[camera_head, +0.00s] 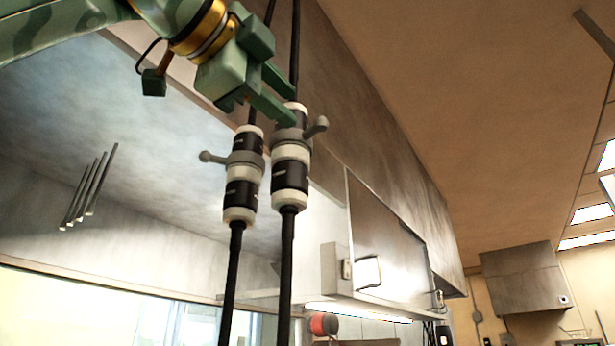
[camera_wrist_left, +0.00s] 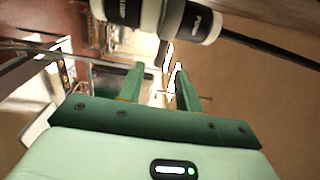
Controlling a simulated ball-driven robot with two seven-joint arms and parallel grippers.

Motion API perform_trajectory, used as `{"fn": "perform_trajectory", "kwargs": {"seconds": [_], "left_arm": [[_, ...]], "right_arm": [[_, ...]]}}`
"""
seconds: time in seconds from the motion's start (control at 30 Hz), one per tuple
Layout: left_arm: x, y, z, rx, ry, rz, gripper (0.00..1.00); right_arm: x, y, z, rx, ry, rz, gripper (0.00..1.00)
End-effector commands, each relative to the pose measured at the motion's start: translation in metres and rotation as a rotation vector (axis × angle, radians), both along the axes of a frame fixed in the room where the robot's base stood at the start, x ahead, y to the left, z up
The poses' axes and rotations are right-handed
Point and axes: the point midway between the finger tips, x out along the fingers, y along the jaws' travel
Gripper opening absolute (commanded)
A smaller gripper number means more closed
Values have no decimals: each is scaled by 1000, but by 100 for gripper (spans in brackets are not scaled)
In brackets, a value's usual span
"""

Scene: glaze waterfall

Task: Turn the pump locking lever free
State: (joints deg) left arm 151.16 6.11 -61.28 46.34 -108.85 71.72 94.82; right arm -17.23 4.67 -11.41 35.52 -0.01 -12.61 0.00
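Two black-and-white couplings hang on dark hoses in the head view. The left coupling (camera_head: 240,190) has a grey lever (camera_head: 210,157) pointing left. The right coupling (camera_head: 290,175) has a grey lever (camera_head: 318,126) pointing up and right. I cannot tell which is the pump's. My left gripper (camera_head: 292,107) is at the right coupling's upper end, its two fingers apart. In the left wrist view the open fingers (camera_wrist_left: 160,68) point toward a coupling (camera_wrist_left: 155,14) across the top. A grey lever-like stub (camera_wrist_left: 163,52) shows between and beyond the fingertips; contact is unclear. My right gripper is out of view.
A metal hood wall (camera_head: 400,215) runs behind the hoses on the right. Several thin rods (camera_head: 90,187) hang at left. A grey box (camera_head: 335,268) and a red reel (camera_head: 324,324) are lower down. Open room lies right of the couplings.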

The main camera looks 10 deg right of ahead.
Motion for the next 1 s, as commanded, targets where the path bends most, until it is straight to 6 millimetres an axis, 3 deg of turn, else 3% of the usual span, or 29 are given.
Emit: {"fn": "perform_trajectory", "kwargs": {"seconds": [0.1,0.3,1.0], "left_arm": [[-19,19,-5,-1,-1,1,34],[-38,36,-4,1,0,0,34],[-41,39,-3,1,1,0,34]], "right_arm": [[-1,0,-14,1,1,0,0],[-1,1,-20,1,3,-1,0],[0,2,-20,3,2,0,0]]}}
